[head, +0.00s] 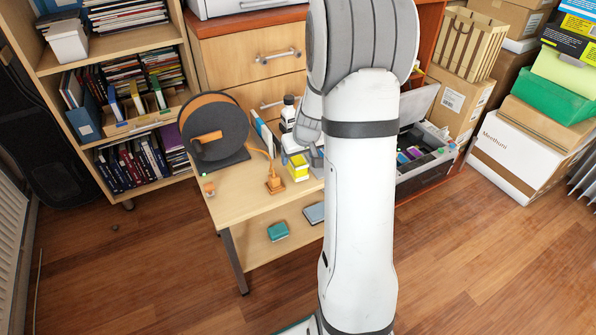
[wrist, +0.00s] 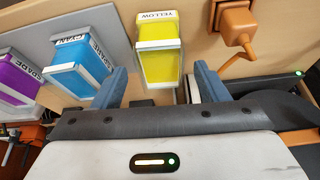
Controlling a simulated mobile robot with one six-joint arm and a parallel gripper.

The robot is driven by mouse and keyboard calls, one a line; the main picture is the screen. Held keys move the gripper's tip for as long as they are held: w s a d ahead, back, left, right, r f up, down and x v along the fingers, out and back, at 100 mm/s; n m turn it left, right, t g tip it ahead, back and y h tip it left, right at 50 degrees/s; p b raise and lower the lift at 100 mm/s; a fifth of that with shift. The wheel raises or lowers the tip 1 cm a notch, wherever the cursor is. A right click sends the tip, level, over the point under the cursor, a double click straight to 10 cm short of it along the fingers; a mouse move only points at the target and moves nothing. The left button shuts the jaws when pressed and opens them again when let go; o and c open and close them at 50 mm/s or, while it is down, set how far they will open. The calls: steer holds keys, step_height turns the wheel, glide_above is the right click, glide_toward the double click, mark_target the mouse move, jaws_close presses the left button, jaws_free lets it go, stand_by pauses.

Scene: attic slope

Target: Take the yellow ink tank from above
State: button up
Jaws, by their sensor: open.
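The yellow ink tank (wrist: 160,58), a small box with a pale rim and a "YELLOW" label, shows at the top middle of the wrist view. In the head view the yellow ink tank (head: 298,168) is on the low wooden table, just below the fingers. My gripper (wrist: 160,72) is open, with one blue finger on each side of the tank in the picture. I see no clear contact, and the height gap cannot be told. In the head view my gripper (head: 304,150) is partly hidden by my arm.
A cyan tank (wrist: 82,65) stands close to the left finger, with a purple tank (wrist: 20,80) beyond it. An orange plug-like object (wrist: 236,27) with a cord lies to the right. A large dark reel (head: 213,130) stands on the table (head: 238,205).

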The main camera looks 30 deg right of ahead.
mark_target(297, 161)
steer(key=b+x, duration=0.1)
steer(key=x, duration=0.3)
steer(key=shift+s, duration=0.1)
steer(key=shift+c, duration=0.4)
steer(key=c, duration=1)
